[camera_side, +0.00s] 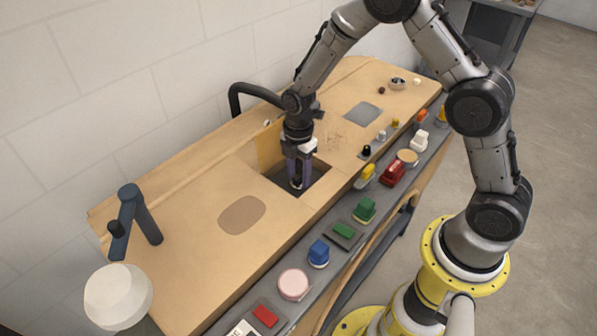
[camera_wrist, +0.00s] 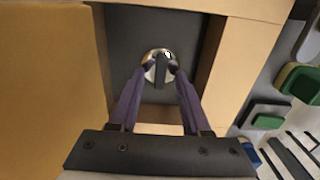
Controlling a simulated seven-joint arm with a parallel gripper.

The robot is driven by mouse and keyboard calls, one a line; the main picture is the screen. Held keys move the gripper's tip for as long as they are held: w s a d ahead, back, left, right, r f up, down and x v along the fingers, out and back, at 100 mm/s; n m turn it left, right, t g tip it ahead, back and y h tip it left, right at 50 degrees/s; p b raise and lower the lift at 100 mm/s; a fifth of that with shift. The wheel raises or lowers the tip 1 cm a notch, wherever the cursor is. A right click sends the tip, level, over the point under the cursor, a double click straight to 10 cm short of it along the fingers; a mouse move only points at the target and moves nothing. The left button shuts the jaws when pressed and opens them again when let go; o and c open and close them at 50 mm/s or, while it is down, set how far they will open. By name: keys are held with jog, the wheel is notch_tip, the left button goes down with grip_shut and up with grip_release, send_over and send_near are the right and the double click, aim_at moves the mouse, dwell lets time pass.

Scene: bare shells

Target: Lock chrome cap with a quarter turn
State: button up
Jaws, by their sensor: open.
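The chrome cap (camera_wrist: 167,54) is a shiny round piece with a dark upright bar across its middle. It sits on the dark floor of a square recess (camera_wrist: 125,30) in the wooden bench. In the side view the cap (camera_side: 296,184) shows only as a small bright spot at the fingertips. My gripper (camera_wrist: 162,74) points down into the recess with its two purple fingers open, one on each side of the bar. The tips overlap the cap's near edge in the picture; I cannot tell if they touch it. My gripper (camera_side: 298,178) also shows in the side view.
The wooden bench (camera_side: 190,225) has recess walls close around my fingers. A dark blue post (camera_side: 148,222) stands at left. The bench's left part is mostly clear.

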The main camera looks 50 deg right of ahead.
grip_shut()
jog(key=shift+m, duration=0.3)
jog(key=m, duration=0.3)
jog(key=shift+w+m, duration=0.1)
jog(key=shift+m, duration=0.2)
jog(key=m, duration=0.4)
jog(key=shift+d+m, duration=0.1)
jog(key=shift+m, duration=0.2)
jog(key=m, duration=0.4)
jog(key=shift+w, duration=0.1)
jog(key=m, duration=0.5)
jog(key=shift+d, duration=0.15)
